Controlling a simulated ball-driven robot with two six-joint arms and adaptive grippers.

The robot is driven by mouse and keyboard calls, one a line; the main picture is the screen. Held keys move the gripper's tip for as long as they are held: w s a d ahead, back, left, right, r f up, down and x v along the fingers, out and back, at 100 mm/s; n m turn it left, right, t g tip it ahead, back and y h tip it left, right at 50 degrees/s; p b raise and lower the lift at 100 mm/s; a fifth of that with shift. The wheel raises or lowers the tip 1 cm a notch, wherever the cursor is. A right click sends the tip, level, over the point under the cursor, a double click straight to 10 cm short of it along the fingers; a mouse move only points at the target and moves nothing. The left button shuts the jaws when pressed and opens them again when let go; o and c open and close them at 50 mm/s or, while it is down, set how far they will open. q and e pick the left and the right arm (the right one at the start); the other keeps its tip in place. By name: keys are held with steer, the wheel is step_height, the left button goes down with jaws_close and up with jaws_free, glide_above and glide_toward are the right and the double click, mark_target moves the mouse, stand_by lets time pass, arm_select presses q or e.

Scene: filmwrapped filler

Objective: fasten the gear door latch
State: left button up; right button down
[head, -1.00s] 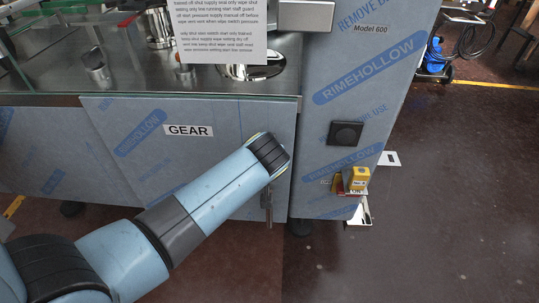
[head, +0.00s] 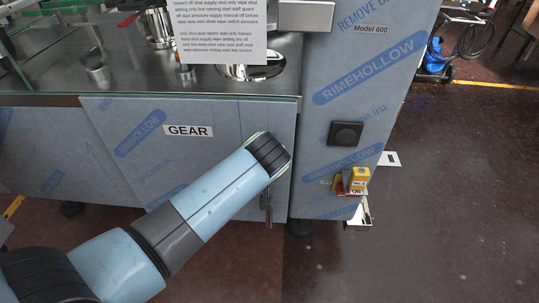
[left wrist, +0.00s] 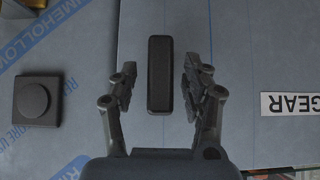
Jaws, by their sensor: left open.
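The gear door (head: 190,165) is a grey, film-wrapped panel with a GEAR label (head: 188,131), which also shows in the left wrist view (left wrist: 290,104). The latch (left wrist: 159,75) is a black, rounded bar, its long side upright in the left wrist view and parallel to the panel seam. My left gripper (left wrist: 160,88) is open, one finger on each side of the latch, with a visible gap on both sides. I cannot tell how deep the fingers reach. In the head view my left arm hides the latch and most of the gripper. My right gripper is not in view.
A black square knob (head: 345,133) and a yellow-and-red switch (head: 355,181) sit on the cabinet panel right of the door. A printed notice (head: 219,32) hangs above the steel worktop (head: 200,82). The floor to the right is mostly clear.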

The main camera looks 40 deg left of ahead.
arm_select(q)
steer(key=v, duration=0.6)
stand_by(0.3)
steer(key=s+f+m+g+h+b, duration=0.1)
steer(key=s+f+b, duration=0.1)
steer(key=s+f, duration=0.6)
steer(key=s+a+f+m+g+b, duration=0.1)
steer(key=s+f+g+b, duration=0.2)
steer(key=f, duration=0.8)
steer(key=s+f+m+h+b, duration=0.1)
steer(key=s+f+b, duration=0.1)
steer(key=s+f, duration=0.65)
steer(key=s+a+f+m+g+h+b, duration=0.1)
steer(key=s+f, duration=0.7)
steer(key=s, duration=0.3)
steer(key=s+a+f+m+g+h+b, duration=0.1)
steer(key=s+f+m, duration=0.1)
steer(key=s+f, duration=0.5)
steer(key=s, duration=0.4)
steer(key=shift+s+f+g+b, duration=0.35)
steer(key=shift+s+g, duration=0.05)
